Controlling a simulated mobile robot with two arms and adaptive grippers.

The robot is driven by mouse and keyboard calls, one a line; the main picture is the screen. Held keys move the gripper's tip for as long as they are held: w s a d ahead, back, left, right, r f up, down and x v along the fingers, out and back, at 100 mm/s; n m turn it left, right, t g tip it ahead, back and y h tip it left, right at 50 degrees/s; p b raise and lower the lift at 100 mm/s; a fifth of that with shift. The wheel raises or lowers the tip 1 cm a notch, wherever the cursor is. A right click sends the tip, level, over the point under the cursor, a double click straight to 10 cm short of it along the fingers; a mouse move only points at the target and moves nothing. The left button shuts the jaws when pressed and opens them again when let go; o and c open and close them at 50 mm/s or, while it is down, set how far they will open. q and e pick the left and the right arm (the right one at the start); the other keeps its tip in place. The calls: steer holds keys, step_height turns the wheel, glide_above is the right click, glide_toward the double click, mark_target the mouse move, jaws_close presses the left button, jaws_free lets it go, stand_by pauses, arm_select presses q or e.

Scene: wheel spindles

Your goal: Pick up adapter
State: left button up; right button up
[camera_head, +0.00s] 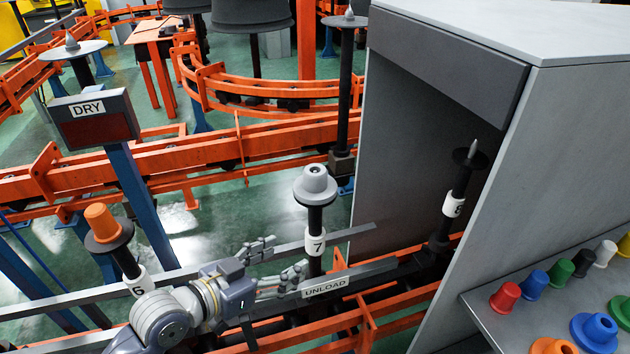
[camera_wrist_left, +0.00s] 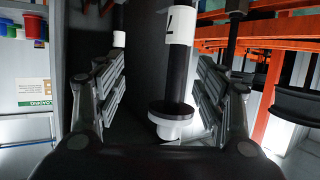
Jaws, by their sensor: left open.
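A light grey adapter (camera_head: 316,185) sits on top of the upright black spindle labelled 7 (camera_head: 315,220). In the left wrist view the picture is inverted, and the adapter (camera_wrist_left: 170,126) shows as a pale piece at the lower end of the spindle. My left gripper (camera_head: 288,254) is open and empty, left of spindle 7 and lower than the adapter, its fingers pointing towards the spindle. In the left wrist view the spindle and adapter appear between the two spread fingers (camera_wrist_left: 160,60); whether they touch cannot be told. My right gripper is not in view.
An orange adapter (camera_head: 101,222) sits on spindle 6. Spindle 8 (camera_head: 460,185) stands bare inside the grey booth (camera_head: 570,130). A shelf (camera_head: 478,307) at right holds several coloured adapters. The UNLOAD rail (camera_head: 345,283) runs beside my gripper. A DRY sign (camera_head: 92,118) stands at left.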

mark_target(306, 179)
arm_select(q)
steer(key=w+r+m+t+h, duration=0.1)
steer(key=w+r+t+h, duration=0.3)
steer(key=r, duration=0.7)
steer(key=w+d, duration=0.1)
steer(key=w+d+g+p, duration=0.1)
steer(key=w, duration=0.1)
steer(key=w+d+g, duration=0.1)
steer(key=shift+w+r+p, duration=0.3)
steer(key=shift+r+p, duration=0.05)
steer(key=shift+p, duration=0.05)
steer(key=p+x, duration=0.2)
steer(key=x, duration=0.3)
steer(key=shift+d, duration=0.1)
steer(key=shift+w+d, duration=0.15)
steer(key=shift+w, duration=0.05)
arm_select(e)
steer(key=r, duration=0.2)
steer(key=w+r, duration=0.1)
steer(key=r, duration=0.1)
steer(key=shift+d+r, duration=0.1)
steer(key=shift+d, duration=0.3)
arm_select(q)
steer(key=shift+c, duration=0.5)
steer(key=c, duration=0.9)
steer(key=shift+c, duration=1.1)
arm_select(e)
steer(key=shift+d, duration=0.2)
